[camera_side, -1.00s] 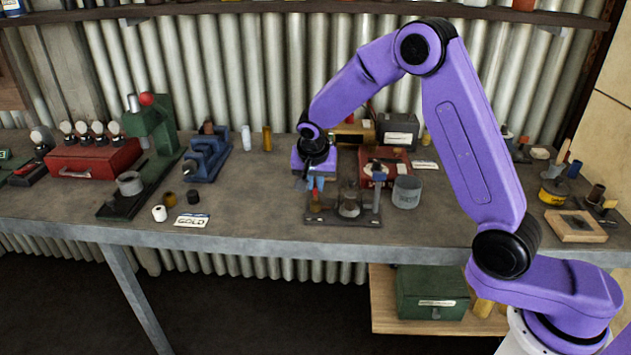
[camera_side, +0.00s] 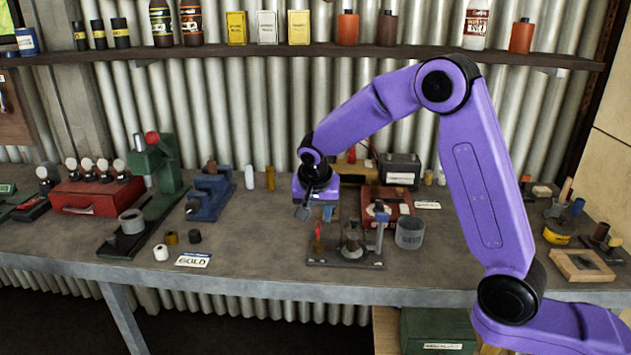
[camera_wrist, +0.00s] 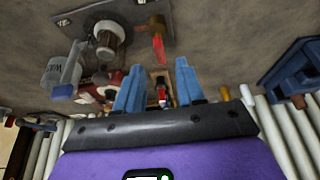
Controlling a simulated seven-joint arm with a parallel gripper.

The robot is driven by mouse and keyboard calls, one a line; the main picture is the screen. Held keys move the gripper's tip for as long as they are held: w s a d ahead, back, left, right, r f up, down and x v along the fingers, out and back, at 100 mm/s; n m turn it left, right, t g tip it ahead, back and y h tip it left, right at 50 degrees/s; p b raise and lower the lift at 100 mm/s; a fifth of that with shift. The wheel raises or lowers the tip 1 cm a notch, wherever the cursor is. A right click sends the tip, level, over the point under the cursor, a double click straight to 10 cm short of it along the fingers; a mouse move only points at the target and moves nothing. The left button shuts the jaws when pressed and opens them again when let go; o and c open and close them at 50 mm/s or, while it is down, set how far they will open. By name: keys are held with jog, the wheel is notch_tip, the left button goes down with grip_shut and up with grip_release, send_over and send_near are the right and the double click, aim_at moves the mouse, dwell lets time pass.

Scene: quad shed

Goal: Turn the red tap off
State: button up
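The red tap (camera_side: 318,238) stands on the left end of a dark base plate (camera_side: 330,264), with its red handle upright in the side view. In the wrist view the red handle (camera_wrist: 158,48) sticks out from a brass body, just beyond and between the blue fingertips. My gripper (camera_side: 316,213) is above the tap in the side view, apart from it. In the wrist view my gripper (camera_wrist: 159,67) has its two blue fingers spread, with nothing held between them. I cannot tell whether the tap is on or off.
A round dark fitting with a pale ring (camera_side: 351,240) and a blue-topped post (camera_side: 381,228) stand on the same plate to the right. A grey cup (camera_side: 409,233) and red box (camera_side: 386,203) are beside it.

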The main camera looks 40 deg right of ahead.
jog(key=v, duration=1.2)
jog(key=shift+r, duration=0.4)
jog(key=shift+s, duration=0.1)
jog(key=s+a+f+n+g+y, duration=0.1)
jog(key=s+f+n, duration=0.1)
jog(key=s+n, duration=0.35)
jog(key=s+a+f+n+y, duration=0.2)
jog(key=s+n, duration=0.3)
jog(key=s, duration=0.2)
jog(key=s+d+f+n, duration=0.1)
jog(key=s+d+n, duration=0.1)
jog(key=s, duration=0.5)
jog(key=s+d+f+n+g, duration=0.1)
jog(key=s+d+f+n, duration=0.1)
jog(key=s+n, duration=0.3)
jog(key=s+d+f+n+g, duration=0.1)
jog(key=s+d+n, duration=0.3)
jog(key=s, duration=0.5)
jog(key=shift+f+y, duration=0.4)
